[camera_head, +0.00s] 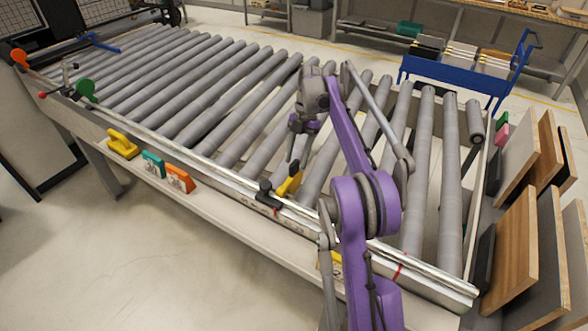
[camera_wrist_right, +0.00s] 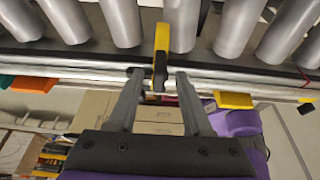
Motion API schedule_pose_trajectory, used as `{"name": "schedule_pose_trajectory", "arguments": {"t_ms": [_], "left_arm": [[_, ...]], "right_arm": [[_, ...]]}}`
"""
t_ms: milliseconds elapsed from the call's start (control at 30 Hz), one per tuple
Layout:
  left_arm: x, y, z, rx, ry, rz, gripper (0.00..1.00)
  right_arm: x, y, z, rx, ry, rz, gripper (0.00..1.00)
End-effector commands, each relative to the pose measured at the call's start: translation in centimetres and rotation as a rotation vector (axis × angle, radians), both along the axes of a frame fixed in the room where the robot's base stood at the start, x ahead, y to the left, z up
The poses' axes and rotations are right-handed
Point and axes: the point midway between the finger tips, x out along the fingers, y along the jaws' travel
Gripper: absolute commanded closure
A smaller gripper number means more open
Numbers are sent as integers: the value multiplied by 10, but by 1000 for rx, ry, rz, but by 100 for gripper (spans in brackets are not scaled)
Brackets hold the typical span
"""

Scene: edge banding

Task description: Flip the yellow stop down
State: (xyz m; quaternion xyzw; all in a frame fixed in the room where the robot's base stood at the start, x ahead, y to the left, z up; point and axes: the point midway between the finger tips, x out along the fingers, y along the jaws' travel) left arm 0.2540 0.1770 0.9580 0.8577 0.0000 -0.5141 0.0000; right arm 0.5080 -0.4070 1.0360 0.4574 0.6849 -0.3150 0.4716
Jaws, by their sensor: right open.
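The yellow stop (camera_head: 290,184) is a short yellow bar with black parts at the near rail of the roller conveyor. It stands up at a tilt between rollers, beside a black clamp-like piece (camera_head: 267,194). My right gripper (camera_head: 293,163) is just above the stop, partly hidden by its own purple arm. In the right wrist view the yellow and black stop (camera_wrist_right: 161,40) stands between the two spread fingers of the gripper (camera_wrist_right: 158,76). The fingers are apart, with a gap on each side of the stop. My left gripper is not in view.
The near rail (camera_head: 230,178) runs along the conveyor's front. A yellow block (camera_head: 123,147), a teal block (camera_head: 153,164) and an orange block (camera_head: 180,178) sit along it. Wooden boards (camera_head: 515,235) stand at the right. A blue cart (camera_head: 460,75) stands behind.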

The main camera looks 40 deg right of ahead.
Motion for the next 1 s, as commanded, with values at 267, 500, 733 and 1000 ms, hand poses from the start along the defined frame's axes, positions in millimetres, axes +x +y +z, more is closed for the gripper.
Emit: {"name": "schedule_pose_trajectory", "arguments": {"t_ms": [267, 500, 733, 1000], "left_arm": [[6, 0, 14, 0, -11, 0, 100], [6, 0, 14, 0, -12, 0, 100], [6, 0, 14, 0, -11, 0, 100], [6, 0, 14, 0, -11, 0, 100]], "right_arm": [[6, -13, 39, 0, -2, -1, 50], [6, -15, 43, 0, 0, 0, 50], [6, -15, 42, 0, 0, 0, 50], [6, -8, 45, -15, 4, -30, 50]]}}
